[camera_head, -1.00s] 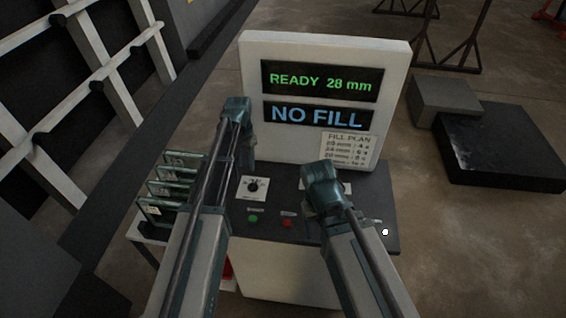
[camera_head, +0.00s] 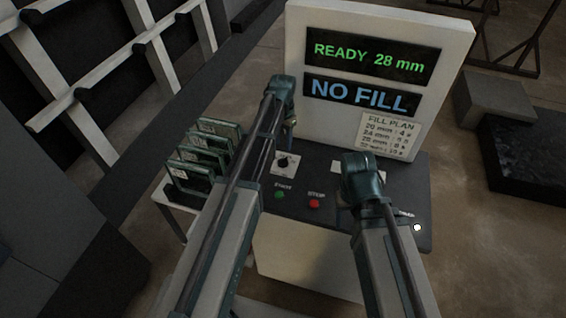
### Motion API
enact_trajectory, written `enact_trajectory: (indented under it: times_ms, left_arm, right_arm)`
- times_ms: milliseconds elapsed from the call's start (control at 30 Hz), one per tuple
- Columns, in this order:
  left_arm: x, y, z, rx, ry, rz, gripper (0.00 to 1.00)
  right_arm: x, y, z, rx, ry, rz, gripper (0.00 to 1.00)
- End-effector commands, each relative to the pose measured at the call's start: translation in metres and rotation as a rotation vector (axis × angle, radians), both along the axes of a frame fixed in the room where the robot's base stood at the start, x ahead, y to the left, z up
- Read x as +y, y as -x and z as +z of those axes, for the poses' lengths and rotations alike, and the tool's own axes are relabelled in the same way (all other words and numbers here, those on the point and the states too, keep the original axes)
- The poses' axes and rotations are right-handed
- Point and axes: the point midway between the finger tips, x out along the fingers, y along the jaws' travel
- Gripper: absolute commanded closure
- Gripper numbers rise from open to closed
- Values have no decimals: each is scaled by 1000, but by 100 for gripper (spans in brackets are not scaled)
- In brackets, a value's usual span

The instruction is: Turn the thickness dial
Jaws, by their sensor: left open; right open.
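The thickness dial (camera_head: 284,163) is a small black knob on a white square plate on the dark console top (camera_head: 330,228). My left gripper (camera_head: 291,121) is up and behind the dial, near the sign's lower left, apart from the dial; its fingers are mostly hidden by the wrist. My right gripper (camera_head: 342,188) hangs over the console to the right of the dial, its fingers mostly hidden behind my wrist. The display (camera_head: 372,52) reads "READY 28 mm" and the panel (camera_head: 358,95) below reads "NO FILL".
A fill plan card (camera_head: 390,136) is on the white board. A green START button (camera_head: 280,194) and red STOP button (camera_head: 314,203) sit in front of the dial. A rack of several glass panes (camera_head: 195,165) stands left. A white lamp (camera_head: 417,227) is at the console's right.

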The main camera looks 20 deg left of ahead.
Motion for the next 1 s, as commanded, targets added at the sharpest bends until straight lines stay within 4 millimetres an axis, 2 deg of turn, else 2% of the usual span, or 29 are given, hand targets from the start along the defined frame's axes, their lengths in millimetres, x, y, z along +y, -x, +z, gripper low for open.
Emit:
enact_trajectory:
  times_ms: [33, 500, 633, 933, 1000]
  left_arm:
    - [0, 0, -15, 0, 0, 0, 55]
    - [0, 0, -75, 0, 0, 0, 55]
    - [0, 0, -81, 0, 0, 0, 55]
    - [0, 0, -80, 0, 0, 0, 55]
    - [0, 0, -80, 0, 0, 0, 68]
  right_arm:
    - [0, 0, -15, 0, 0, 2, 38]
    - [0, 0, -75, 0, 2, 7, 38]
    - [0, 0, -81, 0, 1, 6, 38]
    - [0, 0, -80, 0, 1, 6, 38]
    - [0, 0, -80, 0, 1, 6, 38]
